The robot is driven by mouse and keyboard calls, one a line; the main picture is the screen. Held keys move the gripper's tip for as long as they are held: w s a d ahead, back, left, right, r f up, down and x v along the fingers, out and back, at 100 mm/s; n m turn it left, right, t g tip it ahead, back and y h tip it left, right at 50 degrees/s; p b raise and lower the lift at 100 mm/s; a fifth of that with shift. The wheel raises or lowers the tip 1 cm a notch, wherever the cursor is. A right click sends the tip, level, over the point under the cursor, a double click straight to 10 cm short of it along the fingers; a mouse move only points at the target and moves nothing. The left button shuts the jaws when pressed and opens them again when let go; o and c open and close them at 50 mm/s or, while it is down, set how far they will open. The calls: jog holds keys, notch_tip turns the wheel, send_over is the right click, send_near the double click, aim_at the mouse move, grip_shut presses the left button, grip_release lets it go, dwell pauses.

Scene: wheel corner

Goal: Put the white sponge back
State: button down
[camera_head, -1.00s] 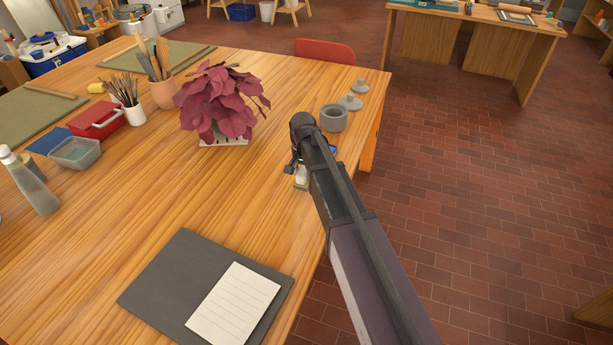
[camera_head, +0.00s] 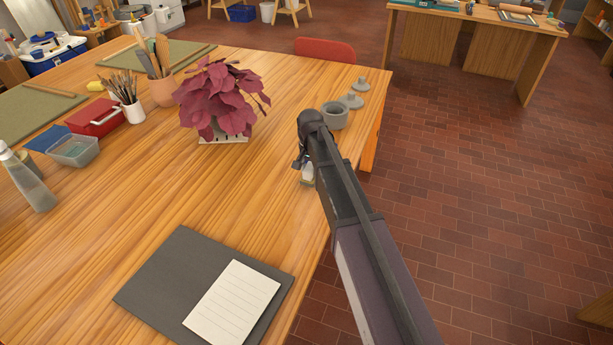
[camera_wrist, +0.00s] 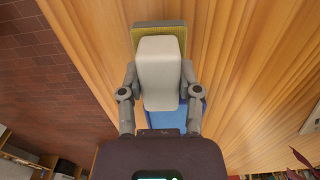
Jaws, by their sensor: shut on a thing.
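The white sponge (camera_wrist: 160,72) is a pale block between the two fingers of my gripper (camera_wrist: 159,84) in the wrist view. The fingers press on its sides. In the head view the sponge (camera_head: 307,172) shows as a small pale patch beside my gripper (camera_head: 302,162), near the table's right edge. A green-yellow piece (camera_wrist: 158,27) shows beyond and partly behind the sponge. A flat blue thing (camera_wrist: 187,116) lies below it, partly hidden. I cannot tell how far the sponge is above the table.
A potted red-leaved plant (camera_head: 222,97) stands left of my gripper. A grey pot (camera_head: 334,115) and small grey lids (camera_head: 352,101) stand behind it. A dark board (camera_head: 165,280) with a lined sheet (camera_head: 232,303) lies in front. The wooden table (camera_head: 130,205) is bare between board and plant.

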aim_at(309, 166)
jog(key=shift+f+b, duration=0.3)
jog(key=shift+f, duration=0.35)
jog(key=shift+f, duration=0.2)
jog(key=shift+c, duration=1.5)
grip_release()
jog(key=shift+r, duration=0.15)
notch_tip(309, 166, up, 3)
jog(key=shift+f+p, duration=0.15)
jog(key=shift+p, duration=1.1)
notch_tip(309, 166, up, 3)
jog(key=p, duration=0.3)
jog(key=shift+w+a+f, duration=0.1)
jog(key=shift+w+a, duration=0.05)
notch_tip(309, 166, up, 8)
jog(key=p, duration=0.8)
